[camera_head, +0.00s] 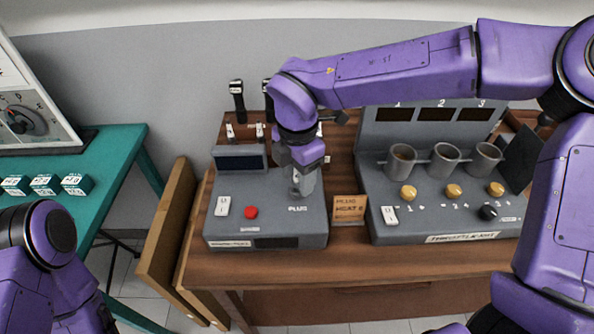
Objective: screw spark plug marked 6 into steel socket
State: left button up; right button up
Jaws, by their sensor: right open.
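My right gripper (304,182) points down over the grey tester box (270,218), at the spot lettered PLUG. It is open. The steel socket is not clearly visible there; the gripper covers that spot, and I cannot tell whether a plug stands between the fingers. Small white-tipped pieces stand on the wooden rack behind the box, one at its left (229,131); their markings are too small to read. A wooden card (349,208) reads "PLUG HEAT 6". My left arm shows at the lower left, its gripper out of view.
The box has a red button (250,212) and a white switch (222,206). Black-handled tools (237,98) stand behind it. A grey console (440,228) with three metal cups (402,162) is at the right. A teal table (118,150) stands left, past leaning wooden boards (168,225).

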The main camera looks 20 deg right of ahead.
jog(key=shift+s, duration=0.1)
grip_shut()
jog(key=shift+f+m+b, duration=0.15)
jog(key=shift+m+b, duration=0.25)
jog(key=shift+b, duration=0.2)
jog(key=shift+m+b, duration=0.6)
jog(key=shift+b, duration=0.15)
jog(key=shift+m+b, duration=1.1)
jog(key=shift+b, duration=0.15)
jog(key=shift+m, duration=0.4)
jog(key=shift+m+b, duration=0.3)
jog(key=shift+b, duration=0.45)
jog(key=m+b, duration=0.3)
jog(key=b, duration=0.1)
jog(key=shift+m, duration=0.3)
jog(key=shift+m+b, duration=0.3)
jog(key=shift+b, duration=0.15)
